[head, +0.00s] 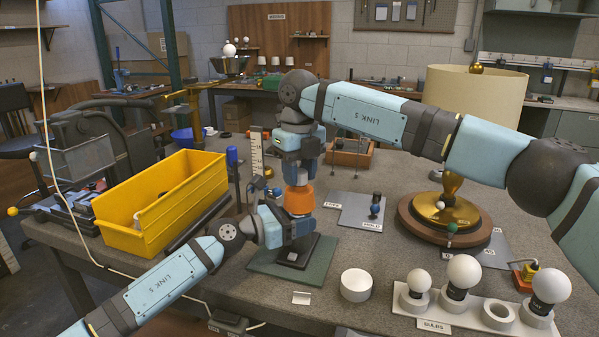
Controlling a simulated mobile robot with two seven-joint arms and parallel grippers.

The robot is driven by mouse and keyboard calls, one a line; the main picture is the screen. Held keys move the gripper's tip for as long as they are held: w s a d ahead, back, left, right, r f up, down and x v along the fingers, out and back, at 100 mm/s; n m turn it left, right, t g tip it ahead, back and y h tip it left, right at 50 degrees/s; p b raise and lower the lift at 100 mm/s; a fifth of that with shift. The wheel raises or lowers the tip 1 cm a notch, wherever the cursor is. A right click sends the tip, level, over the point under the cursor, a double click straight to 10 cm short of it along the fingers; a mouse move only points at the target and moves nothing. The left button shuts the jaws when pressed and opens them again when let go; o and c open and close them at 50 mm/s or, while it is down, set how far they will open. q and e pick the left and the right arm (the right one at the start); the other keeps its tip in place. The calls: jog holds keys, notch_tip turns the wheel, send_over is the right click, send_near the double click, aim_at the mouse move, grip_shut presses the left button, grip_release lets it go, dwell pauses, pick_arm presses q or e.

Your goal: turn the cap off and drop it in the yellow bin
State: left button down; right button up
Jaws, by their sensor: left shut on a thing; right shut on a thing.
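An orange cap (298,200) stands upright near the middle of the table, on top of a dark stand (295,252) on a green mat (262,266). My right gripper (297,182) points down from above and is shut on the cap. My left gripper (297,226) comes in low from the left and is shut on the part just below the cap; its fingers and arm hide most of that part. I cannot tell whether the cap is loose. The yellow bin (195,208) stands open at the left, apart from both grippers.
A white ring (356,284) lies right of the mat. A bulb tray (470,318) with several white bulbs is at the front right. A lamp with a brass base (447,211) and a cream shade (474,98) stands behind it. A blue-topped tool (232,157) stands beside the bin.

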jog(key=n, duration=0.6)
jog(key=shift+n, duration=0.3)
jog(key=n, duration=0.8)
jog(key=shift+n, duration=0.3)
jog(key=n, duration=1.4)
jog(key=shift+r+n, duration=0.1)
jog(key=shift+n, duration=0.3)
jog(key=shift+r, duration=0.2)
jog(key=shift+r, duration=0.9)
